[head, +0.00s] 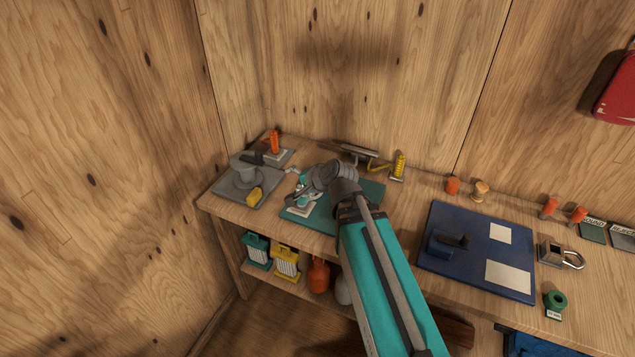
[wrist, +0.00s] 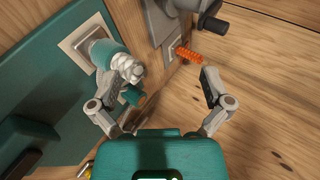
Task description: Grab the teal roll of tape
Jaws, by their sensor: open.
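In the head view my gripper (head: 304,194) is over the left part of the mat. I cannot tell whether the left finger touches the roll.
A grey tray (head: 229,191) and an orange item (head: 274,143) stand at the left. A dark green roll (head: 556,300) stands far right. Wooden walls close off the back and left.

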